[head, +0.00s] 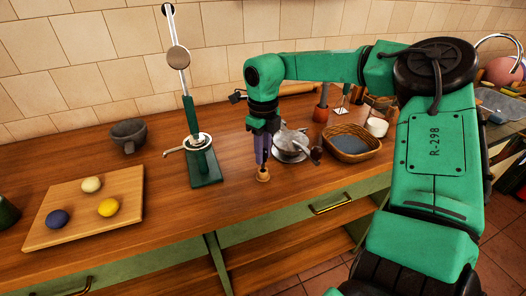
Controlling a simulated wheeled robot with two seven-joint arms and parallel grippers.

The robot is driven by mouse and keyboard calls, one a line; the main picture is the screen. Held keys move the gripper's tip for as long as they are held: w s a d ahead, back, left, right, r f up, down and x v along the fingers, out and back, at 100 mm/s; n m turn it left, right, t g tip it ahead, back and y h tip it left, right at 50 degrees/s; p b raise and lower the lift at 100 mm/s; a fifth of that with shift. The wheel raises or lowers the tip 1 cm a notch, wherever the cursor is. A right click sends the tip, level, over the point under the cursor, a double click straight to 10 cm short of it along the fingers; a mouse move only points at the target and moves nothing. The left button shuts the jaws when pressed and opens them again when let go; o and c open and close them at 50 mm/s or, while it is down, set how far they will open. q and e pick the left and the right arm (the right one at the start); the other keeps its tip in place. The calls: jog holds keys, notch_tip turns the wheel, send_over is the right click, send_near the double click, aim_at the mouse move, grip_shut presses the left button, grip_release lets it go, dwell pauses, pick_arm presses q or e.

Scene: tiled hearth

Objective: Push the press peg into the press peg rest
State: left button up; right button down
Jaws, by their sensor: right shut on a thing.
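My right gripper (262,160) points straight down over the wooden counter, right of the green press. It is shut on a small tan wooden piece, which I take to be the press peg (263,176). The piece stands out below the fingertips, close to the counter top near its front edge. Its upper part is hidden by the fingers. The green press (203,168) stands upright, with a metal collar, a side handle and a tall tilted lever. I cannot make out the press peg rest for sure. My left gripper is not in view.
A board (75,225) with several coloured balls lies at the left, with a grey mortar (128,137) behind it. A metal bowl (290,150) and a wicker basket (352,147) stand right of the gripper. Counter between board and press is clear.

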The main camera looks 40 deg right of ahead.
jog(key=shift+f+b, duration=1.3)
jog(key=shift+f, duration=0.35)
jog(key=shift+c, duration=1.8)
grip_release()
jog(key=shift+r, duration=0.15)
jog(key=shift+r+p, duration=1.45)
jog(key=shift+r, duration=0.6)
jog(key=shift+r, duration=0.1)
